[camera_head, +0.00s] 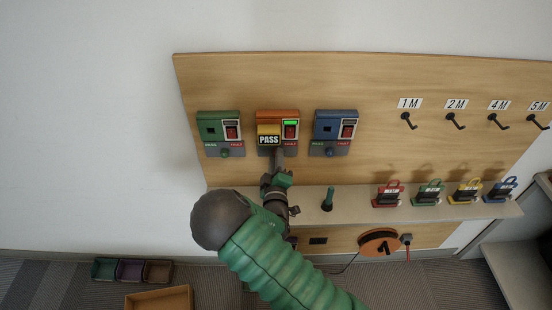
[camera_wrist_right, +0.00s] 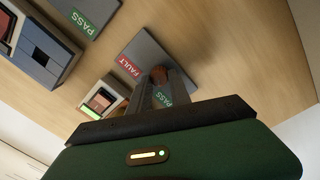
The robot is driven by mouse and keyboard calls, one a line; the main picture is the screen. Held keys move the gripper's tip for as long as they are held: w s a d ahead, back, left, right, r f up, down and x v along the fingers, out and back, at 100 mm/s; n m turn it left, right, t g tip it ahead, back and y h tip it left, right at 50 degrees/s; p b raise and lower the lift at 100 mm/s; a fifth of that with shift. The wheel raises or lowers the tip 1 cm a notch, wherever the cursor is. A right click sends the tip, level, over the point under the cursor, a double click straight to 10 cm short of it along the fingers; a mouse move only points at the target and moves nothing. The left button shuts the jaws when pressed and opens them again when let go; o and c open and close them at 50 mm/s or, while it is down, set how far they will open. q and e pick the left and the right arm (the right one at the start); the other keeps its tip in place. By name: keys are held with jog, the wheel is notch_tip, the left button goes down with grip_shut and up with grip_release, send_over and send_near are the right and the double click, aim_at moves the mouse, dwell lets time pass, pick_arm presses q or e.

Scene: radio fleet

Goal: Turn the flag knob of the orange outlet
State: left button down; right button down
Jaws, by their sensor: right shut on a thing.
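The orange outlet (camera_head: 278,115) is on the wooden board, between a green outlet and a blue one. In the wrist view, the gripper fingers (camera_wrist_right: 163,88) are shut on a small orange-brown flag knob (camera_wrist_right: 158,74) on the grey plate (camera_wrist_right: 150,50), between the FAULT and PASS labels. Head-on, the knob is hidden by the gripper. My left gripper is not in view.
The green outlet (camera_head: 219,128) and blue outlet (camera_head: 336,127) flank closely. A green-handled tool (camera_head: 328,199) and several coloured padlock-like items stand on the shelf (camera_head: 350,201) below. An orange cable reel (camera_head: 380,241) is beneath it. Several black hooks are at right.

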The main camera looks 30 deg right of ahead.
jog(key=shift+f, duration=0.15)
dwell(0.3)
jog(key=c, duration=1.5)
grip_release()
jog(key=o, duration=0.3)
jog(key=shift+w+d, duration=0.15)
